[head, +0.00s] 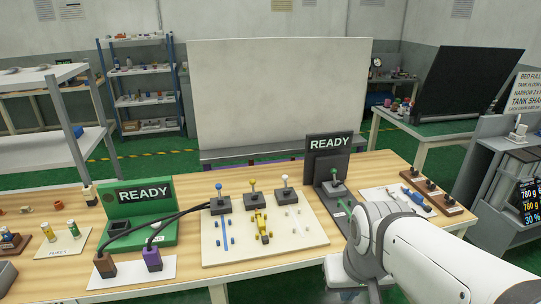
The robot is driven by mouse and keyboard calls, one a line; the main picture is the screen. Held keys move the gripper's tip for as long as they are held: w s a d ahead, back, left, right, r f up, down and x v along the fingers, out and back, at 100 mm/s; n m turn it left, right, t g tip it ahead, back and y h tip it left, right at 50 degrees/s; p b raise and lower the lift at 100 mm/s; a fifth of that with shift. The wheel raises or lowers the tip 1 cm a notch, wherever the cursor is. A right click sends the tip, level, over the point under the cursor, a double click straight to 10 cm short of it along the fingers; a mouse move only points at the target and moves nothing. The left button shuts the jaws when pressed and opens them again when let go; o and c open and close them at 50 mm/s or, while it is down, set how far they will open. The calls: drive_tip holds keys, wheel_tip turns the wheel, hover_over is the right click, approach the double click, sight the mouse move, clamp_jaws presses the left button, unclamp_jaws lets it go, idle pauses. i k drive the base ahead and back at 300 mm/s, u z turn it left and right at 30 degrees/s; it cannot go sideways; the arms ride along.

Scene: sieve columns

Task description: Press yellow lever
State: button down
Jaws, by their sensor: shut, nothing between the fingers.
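The yellow lever (252,185) stands upright on a dark base at the back of a white board (312,236) on the wooden table. A blue-topped lever (219,188) is to its left and a white-topped lever (284,180) to its right. A yellow piece (261,222) lies on the board in front of the yellow lever. My white arm comes in from the lower right and bends at the table's front edge, right of the board. No fingertips show, so my gripper is out of sight.
A green READY unit (140,222) is left of the board, with black cables running to brown (104,265) and purple (152,259) plugs. A black READY screen (328,147) with a green-tipped lever (334,172) is to the right. Space above the levers is clear.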

sight(252, 181)
drive_tip(key=z, duration=0.2)
drive_tip(key=i, duration=1.2)
drive_tip(key=u, duration=0.6)
